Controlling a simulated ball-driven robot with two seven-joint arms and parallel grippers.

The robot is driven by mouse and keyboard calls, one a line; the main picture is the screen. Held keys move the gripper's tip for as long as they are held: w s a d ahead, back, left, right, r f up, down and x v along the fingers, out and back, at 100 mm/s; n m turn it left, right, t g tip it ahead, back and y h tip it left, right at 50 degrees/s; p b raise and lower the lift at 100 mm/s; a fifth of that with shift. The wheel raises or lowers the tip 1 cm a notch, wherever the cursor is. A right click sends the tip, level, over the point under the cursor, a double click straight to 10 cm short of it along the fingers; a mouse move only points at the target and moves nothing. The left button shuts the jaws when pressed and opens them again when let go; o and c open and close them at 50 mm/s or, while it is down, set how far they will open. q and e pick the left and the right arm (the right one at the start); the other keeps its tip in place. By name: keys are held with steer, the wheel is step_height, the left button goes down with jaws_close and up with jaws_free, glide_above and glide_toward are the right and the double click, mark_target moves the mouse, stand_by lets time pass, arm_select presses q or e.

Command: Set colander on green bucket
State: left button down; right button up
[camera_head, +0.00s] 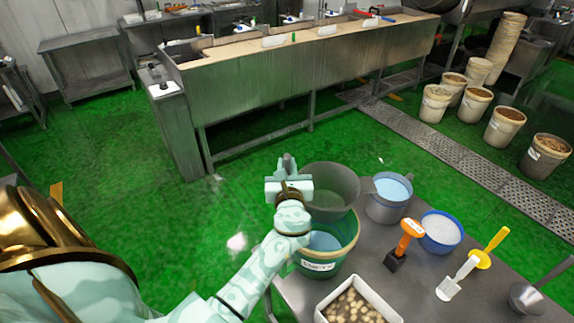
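The colander (345,200) is a dark grey, wide-rimmed bowl near the middle of the head view. It overlaps the back of the green bucket (345,257), appearing raised over its rear rim; whether they touch is unclear. The bucket stands on the table's left part, has a white label, and shows light blue inside. My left gripper (287,165) is at the colander's left rim and appears shut on it, though the finger contact is partly hidden. My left forearm passes in front of the bucket's left side. My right gripper is not in view.
A grey pot with blue contents (393,188) stands close right of the colander. Green floor lies beyond.

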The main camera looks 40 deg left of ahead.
arm_select(q)
steer(key=shift+f+b, duration=0.65)
steer(key=shift+b, duration=0.05)
step_height(320, 180, down, 4)
steer(key=b, duration=0.3)
steer(key=shift+r, duration=0.15)
steer(key=shift+f+b, duration=0.4)
steer(key=shift+p, duration=0.35)
stand_by(0.4)
